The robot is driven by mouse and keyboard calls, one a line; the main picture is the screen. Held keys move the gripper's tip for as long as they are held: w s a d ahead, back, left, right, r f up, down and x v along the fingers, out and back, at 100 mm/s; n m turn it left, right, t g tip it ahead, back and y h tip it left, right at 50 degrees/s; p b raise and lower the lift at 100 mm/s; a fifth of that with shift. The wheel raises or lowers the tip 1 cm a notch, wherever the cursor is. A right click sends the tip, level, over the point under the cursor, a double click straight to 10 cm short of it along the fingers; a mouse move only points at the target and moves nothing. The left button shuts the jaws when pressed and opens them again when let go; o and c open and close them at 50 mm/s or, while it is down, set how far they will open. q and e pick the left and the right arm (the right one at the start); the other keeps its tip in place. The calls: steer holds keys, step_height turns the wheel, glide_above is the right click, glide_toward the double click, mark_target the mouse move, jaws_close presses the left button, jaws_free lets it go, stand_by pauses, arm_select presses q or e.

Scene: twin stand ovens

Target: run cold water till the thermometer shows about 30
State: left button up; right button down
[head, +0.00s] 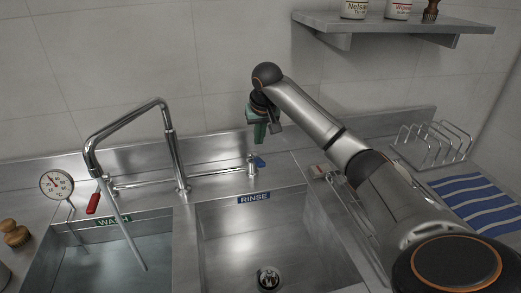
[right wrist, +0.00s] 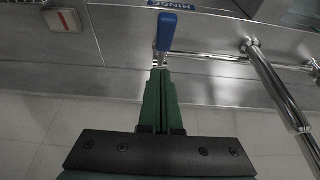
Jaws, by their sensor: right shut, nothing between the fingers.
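The blue cold lever (head: 260,162) sits on its post at the right end of the tap's pipe. It also shows in the right wrist view (right wrist: 167,31), pointing toward the RINSE label. My right gripper (head: 260,140) is shut and empty, its green fingers pointing down just above and behind the lever. In the right wrist view the fingertips (right wrist: 160,72) are close to the lever's post; contact cannot be told. The tap (head: 170,140) has a red lever (head: 93,203) at left. A grey stream falls from its spout into the wash basin (head: 100,268). The thermometer (head: 57,184) has a red needle toward the upper left of its dial; the exact reading is too small. My left gripper is out of view.
The rinse basin (head: 225,235) looks empty, with a drain (head: 268,278). A wire rack (head: 435,145) and a striped cloth (head: 475,203) lie at right. A wall shelf (head: 390,24) is above. A brush (head: 14,234) stands at far left.

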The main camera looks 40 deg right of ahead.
mark_target(260, 159)
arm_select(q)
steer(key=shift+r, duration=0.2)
arm_select(e)
steer(key=shift+s+a+f, duration=0.1)
steer(key=shift+s+f, duration=0.15)
steer(key=shift+f, duration=0.4)
steer(key=shift+s+a+f, duration=0.15)
steer(key=shift+s+f, duration=0.05)
steer(key=shift+f, duration=0.4)
steer(key=shift+s+a+f, duration=0.1)
steer(key=shift+s+f, duration=0.15)
steer(key=shift+f, duration=0.4)
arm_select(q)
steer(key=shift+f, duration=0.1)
arm_select(e)
steer(key=shift+f, duration=0.1)
